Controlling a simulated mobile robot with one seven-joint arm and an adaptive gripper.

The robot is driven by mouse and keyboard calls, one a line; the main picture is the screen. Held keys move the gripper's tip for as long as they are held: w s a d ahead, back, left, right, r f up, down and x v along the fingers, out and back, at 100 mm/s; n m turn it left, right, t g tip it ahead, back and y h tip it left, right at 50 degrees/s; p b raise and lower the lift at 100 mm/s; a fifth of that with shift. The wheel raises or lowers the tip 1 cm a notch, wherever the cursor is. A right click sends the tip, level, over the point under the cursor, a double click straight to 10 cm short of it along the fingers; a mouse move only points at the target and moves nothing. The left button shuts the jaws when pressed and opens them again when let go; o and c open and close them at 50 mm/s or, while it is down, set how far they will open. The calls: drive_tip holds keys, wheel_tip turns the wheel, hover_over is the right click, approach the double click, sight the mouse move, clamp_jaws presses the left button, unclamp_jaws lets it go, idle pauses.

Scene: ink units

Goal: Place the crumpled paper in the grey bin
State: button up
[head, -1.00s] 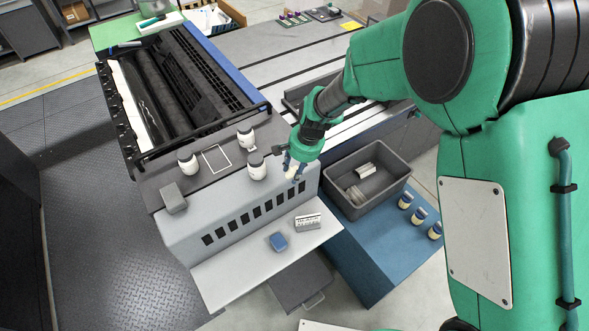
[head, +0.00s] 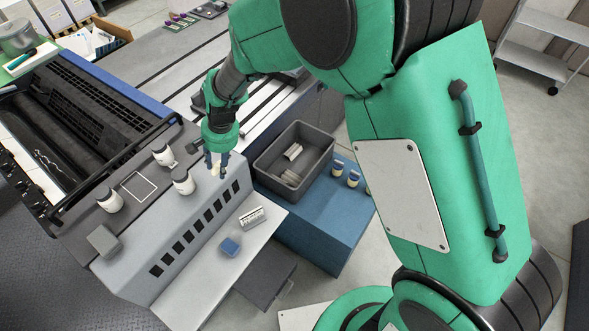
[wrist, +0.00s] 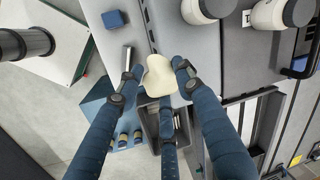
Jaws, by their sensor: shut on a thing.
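My gripper (head: 217,170) is shut on a cream, rounded crumpled paper (wrist: 158,76), which shows between its blue fingers in the wrist view. In the head view, the gripper points down over the right end of the light grey machine housing, left of the grey bin (head: 319,170). The paper is small and partly covered by the fingers there. The bin is an open, dark grey rectangular box on a blue cabinet and holds some pale pieces. In the wrist view, the fingers hide part of the bin.
White jars with dark lids (head: 183,181) stand on the housing just left of my gripper. A blue block (head: 229,246) and a printed pale block (head: 251,217) lie on the lower shelf. Several small jars (head: 338,168) stand on the blue cabinet right of the bin.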

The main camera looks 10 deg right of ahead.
drive_tip(key=w+d+m+b, duration=0.1)
drive_tip(key=w+d+b, duration=0.1)
drive_tip(key=w+d, duration=0.3)
drive_tip(key=w+d+m+b, duration=0.2)
drive_tip(key=w+d+b, duration=0.1)
drive_tip(key=w, duration=0.4)
drive_tip(key=m+t+h+b, duration=0.1)
drive_tip(key=m+b, duration=0.5)
drive_tip(key=b, duration=0.2)
hover_over(304, 167)
wheel_tip(304, 167, down, 37)
drive_tip(key=shift+s+d+f, duration=0.15)
drive_tip(key=shift+s+f, duration=0.1)
drive_tip(key=shift+f, duration=0.6)
drive_tip(key=shift+f, duration=0.1)
drive_tip(key=shift+f+b, duration=0.55)
drive_tip(key=shift+f, duration=2.45)
drive_tip(key=shift+f+b, duration=0.3)
drive_tip(key=shift+f, duration=1.55)
